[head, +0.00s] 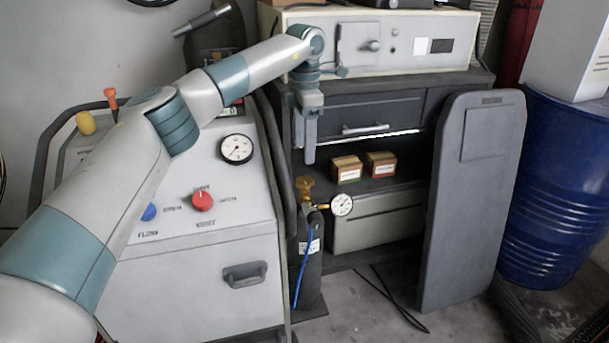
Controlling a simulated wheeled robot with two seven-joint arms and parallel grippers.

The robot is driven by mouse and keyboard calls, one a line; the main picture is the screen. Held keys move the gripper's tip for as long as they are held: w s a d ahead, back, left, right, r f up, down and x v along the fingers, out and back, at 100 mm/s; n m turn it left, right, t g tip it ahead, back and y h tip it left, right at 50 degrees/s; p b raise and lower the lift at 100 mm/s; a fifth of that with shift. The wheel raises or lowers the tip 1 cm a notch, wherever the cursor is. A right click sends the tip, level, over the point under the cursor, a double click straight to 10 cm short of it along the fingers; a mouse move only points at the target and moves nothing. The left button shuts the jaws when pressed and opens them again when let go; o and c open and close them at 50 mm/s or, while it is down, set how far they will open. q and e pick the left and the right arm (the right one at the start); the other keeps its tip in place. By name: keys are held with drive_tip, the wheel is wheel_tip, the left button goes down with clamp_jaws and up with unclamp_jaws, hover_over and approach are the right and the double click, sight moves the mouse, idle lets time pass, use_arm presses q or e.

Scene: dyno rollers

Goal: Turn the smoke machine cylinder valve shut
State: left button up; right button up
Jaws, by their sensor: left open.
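A dark gas cylinder (310,268) stands upright on the floor between the grey machine and the shelf cabinet. A brass valve (305,188) sits on its top. A small white gauge (342,205) is on the brass fitting to the right of the valve, and a blue hose (302,262) runs down the cylinder's front. My left gripper (308,158) points down just above the brass valve, open. It seems apart from the valve, with nothing seen between its fingers. My right gripper is not in view.
The grey machine (215,285) with a red knob (203,201) and a gauge (237,149) stands left of the cylinder. Small boxes (347,169) sit on the shelf behind. A dark panel (470,205) and a blue barrel (560,190) stand at right. Black cable lies on the floor.

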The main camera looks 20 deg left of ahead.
sight(304, 180)
use_arm(q)
wheel_tip(304, 180, down, 9)
drive_tip(key=shift+f+b, duration=0.1)
drive_tip(key=shift+b, duration=0.2)
drive_tip(key=shift+c, duration=0.4)
drive_tip(key=c, duration=1)
